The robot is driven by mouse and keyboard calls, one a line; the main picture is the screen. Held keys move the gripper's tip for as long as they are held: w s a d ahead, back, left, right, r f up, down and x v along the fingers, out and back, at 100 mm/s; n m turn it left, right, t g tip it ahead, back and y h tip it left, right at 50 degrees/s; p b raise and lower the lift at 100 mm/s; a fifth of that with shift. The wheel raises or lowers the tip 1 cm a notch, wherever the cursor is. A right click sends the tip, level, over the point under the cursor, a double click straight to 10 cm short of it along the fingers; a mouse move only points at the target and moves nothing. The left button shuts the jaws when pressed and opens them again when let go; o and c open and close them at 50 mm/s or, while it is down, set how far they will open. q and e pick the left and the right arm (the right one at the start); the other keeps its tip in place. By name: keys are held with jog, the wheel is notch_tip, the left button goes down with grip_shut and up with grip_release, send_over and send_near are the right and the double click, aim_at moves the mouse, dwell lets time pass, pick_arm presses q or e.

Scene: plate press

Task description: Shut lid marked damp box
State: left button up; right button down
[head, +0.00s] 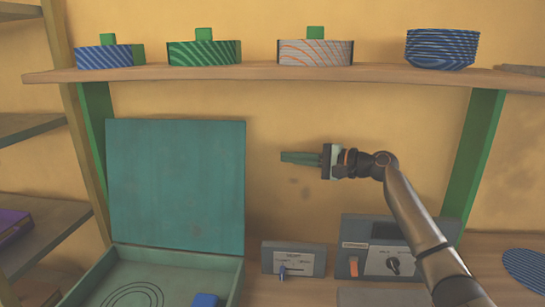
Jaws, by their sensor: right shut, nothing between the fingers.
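The box with a teal lid (176,185) stands at the lower left. Its lid is open and upright at the back. The box body (185,264) shows only in part, cut off by the bottom edge, with dark rings on its floor and a blue block (204,300) at its front right. No readable label shows on the box. My right gripper (283,157) is shut and empty, pointing left in the air to the right of the lid, apart from it. My left gripper is out of view.
A small panel with a slider (293,260) and a grey control unit with a red switch and knob (382,262) stand right of the box. A blue striped disc (525,268) lies far right.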

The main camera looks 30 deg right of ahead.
pick_arm(q)
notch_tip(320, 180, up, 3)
jog(key=p, duration=0.3)
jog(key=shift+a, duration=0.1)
pick_arm(e)
jog(key=w+a, duration=0.4)
jog(key=a, duration=0.4)
jog(key=shift+w, duration=0.3)
jog(key=shift+r, duration=0.15)
